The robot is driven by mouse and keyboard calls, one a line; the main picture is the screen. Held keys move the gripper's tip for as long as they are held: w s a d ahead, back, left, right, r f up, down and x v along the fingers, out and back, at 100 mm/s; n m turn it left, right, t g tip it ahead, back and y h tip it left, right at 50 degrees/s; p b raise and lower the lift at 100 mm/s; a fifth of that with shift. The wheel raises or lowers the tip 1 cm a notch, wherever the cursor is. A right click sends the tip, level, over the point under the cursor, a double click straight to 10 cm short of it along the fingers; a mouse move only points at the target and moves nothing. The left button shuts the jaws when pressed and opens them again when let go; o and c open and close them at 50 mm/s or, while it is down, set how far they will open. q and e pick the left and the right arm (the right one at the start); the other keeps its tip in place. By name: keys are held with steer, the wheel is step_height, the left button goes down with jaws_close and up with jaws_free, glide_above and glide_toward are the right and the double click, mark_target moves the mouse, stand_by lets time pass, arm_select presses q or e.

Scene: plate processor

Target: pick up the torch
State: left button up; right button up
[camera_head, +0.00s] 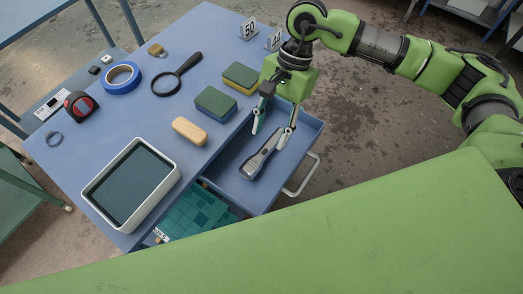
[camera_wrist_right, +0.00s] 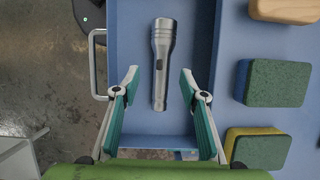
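The torch (camera_head: 261,156) is a grey metal flashlight with a dark button. It lies in the open blue drawer (camera_head: 231,181) of the workbench. In the right wrist view the torch (camera_wrist_right: 162,62) lies lengthwise, beyond and between the fingertips. My right gripper (camera_head: 271,128) is over the drawer with its two teal-padded fingers spread apart. In the right wrist view the right gripper (camera_wrist_right: 159,78) is open and empty, with a finger on each side of the torch's line. I cannot tell its exact height above the torch. My left gripper is not in view.
On the blue bench top (camera_head: 150,105) are green-topped sponges (camera_head: 215,103), a wooden block (camera_head: 189,131), a magnifying glass (camera_head: 177,77), blue tape (camera_head: 122,77), a tape measure (camera_head: 81,104) and a white tray (camera_head: 108,224).

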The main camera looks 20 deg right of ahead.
mark_target(262, 151)
steer(key=p+x, duration=0.1)
steer(key=x, duration=0.2)
steer(key=shift+w+a+f, duration=0.1)
steer(key=x, duration=0.2)
steer(key=shift+a+f+p, duration=0.15)
steer(key=shift+f+p, duration=0.2)
steer(key=shift+p, duration=0.05)
steer(key=shift+a+f, duration=0.1)
steer(key=shift+f, duration=0.5)
steer(key=c, duration=1.1)
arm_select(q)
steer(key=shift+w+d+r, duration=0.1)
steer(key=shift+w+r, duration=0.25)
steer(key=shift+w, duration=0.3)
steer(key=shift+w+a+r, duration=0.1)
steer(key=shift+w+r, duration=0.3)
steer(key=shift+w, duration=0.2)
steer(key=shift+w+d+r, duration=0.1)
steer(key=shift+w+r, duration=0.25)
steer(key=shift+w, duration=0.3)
arm_select(e)
steer(key=shift+r, duration=0.2)
jaws_close()
